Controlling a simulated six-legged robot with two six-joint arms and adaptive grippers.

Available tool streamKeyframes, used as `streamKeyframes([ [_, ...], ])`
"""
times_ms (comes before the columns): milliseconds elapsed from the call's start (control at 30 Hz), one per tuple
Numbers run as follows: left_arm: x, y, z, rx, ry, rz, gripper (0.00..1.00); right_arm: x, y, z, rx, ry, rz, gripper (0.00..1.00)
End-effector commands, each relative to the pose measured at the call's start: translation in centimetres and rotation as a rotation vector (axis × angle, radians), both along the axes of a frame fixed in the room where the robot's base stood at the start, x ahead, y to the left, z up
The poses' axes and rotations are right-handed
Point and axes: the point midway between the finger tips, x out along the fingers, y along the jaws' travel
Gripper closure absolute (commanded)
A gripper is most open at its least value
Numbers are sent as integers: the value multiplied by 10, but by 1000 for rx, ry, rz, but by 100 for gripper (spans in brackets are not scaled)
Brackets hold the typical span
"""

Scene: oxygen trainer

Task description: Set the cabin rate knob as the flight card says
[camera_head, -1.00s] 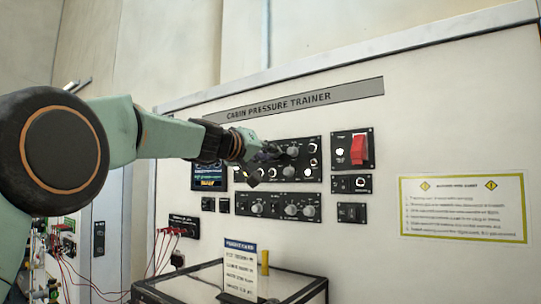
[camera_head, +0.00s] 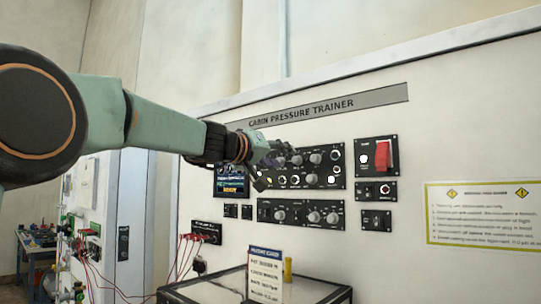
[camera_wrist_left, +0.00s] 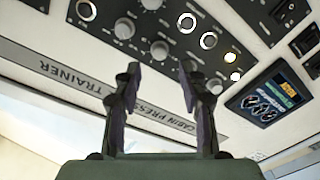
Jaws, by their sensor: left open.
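My left gripper (camera_head: 266,165) is open and empty in front of the left part of the upper black control panel (camera_head: 325,170). In the left wrist view its two fingers (camera_wrist_left: 162,78) are spread, with a grey knob (camera_wrist_left: 160,50) beyond the gap between them; I cannot tell whether they touch it. Several more grey knobs show, one of them clear of the gripper on the upper panel (camera_head: 315,158). A lower black panel (camera_head: 300,213) also carries knobs. The labels are too small to tell which is the cabin rate knob. The flight card (camera_head: 265,275) stands upright, its lines hard to read. My right gripper is not in view.
A small lit display (camera_head: 231,180) sits left of the upper panel. A red switch guard (camera_head: 381,155) is to the right. Red cables (camera_head: 184,255) hang at lower left. A glass-topped case (camera_head: 215,290) stands below the panels, with a yellow cylinder (camera_head: 288,269) near the card.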

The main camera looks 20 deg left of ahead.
Motion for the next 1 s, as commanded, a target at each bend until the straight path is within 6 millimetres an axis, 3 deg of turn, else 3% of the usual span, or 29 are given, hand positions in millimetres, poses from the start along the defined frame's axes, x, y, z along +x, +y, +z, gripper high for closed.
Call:
streamKeyframes([
  [333, -33, 11, 1, -1, -1, 0, 59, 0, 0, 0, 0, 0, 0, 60],
  [1000, -36, 12, 1, -1, -1, 0, 59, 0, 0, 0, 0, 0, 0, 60],
])
